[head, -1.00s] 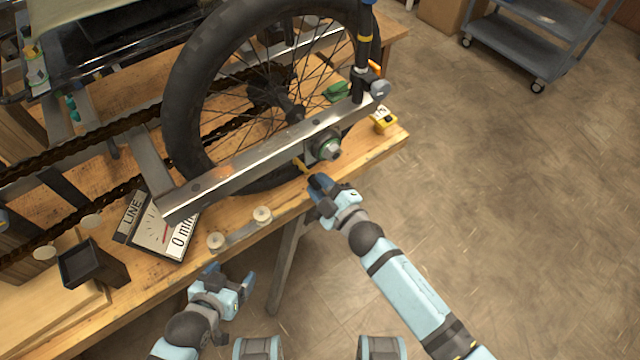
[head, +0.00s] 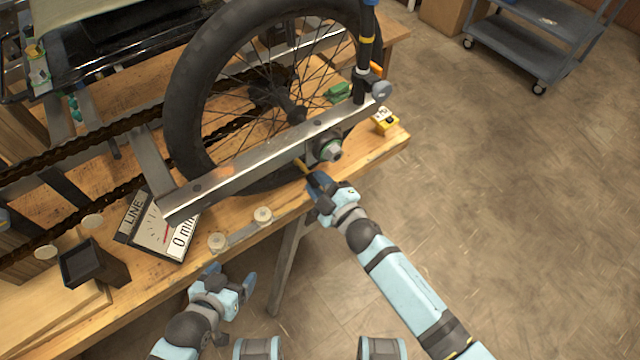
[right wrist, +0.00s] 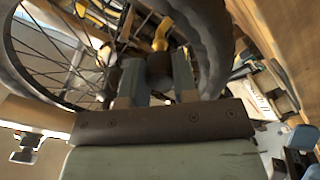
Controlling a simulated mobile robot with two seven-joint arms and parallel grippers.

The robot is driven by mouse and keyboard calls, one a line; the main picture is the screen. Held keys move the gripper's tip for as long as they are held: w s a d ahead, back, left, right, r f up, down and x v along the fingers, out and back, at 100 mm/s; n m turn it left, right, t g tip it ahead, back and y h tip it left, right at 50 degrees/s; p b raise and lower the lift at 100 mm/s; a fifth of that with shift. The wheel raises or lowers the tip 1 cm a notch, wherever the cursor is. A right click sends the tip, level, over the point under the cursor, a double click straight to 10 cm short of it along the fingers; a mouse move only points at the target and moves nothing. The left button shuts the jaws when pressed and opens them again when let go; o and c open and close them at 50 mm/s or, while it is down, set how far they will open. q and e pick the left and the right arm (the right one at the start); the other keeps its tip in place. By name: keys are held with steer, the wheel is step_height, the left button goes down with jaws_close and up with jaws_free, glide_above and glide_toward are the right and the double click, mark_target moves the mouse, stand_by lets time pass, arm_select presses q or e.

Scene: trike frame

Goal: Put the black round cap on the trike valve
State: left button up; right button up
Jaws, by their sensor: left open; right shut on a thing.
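The trike wheel (head: 182,95) stands on the bench behind a metal bar. A thin yellow stem, which looks like the valve (head: 301,165), sticks out below the bar near the tyre. My right gripper (head: 316,186) is just in front of it, at the bench's front edge. In the right wrist view, my right gripper (right wrist: 157,80) is shut on a dark round thing, likely the black cap (right wrist: 160,69). A yellow part (right wrist: 161,37) shows just beyond it; whether they touch I cannot tell. My left gripper (head: 236,278) is open and empty in front of the bench.
The metal bar (head: 260,152) with a round hub fitting (head: 329,150) lies close above my right gripper. A black square cup (head: 92,265), a dial gauge box (head: 160,230) and white round pads (head: 262,215) are on the bench (head: 385,145).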

steer(key=shift+x, duration=1.2)
steer(key=o, duration=1)
steer(key=shift+s, duration=0.1)
steer(key=v, duration=1.3)
steer(key=shift+s+d+b, duration=0.25)
steer(key=shift+b, duration=0.15)
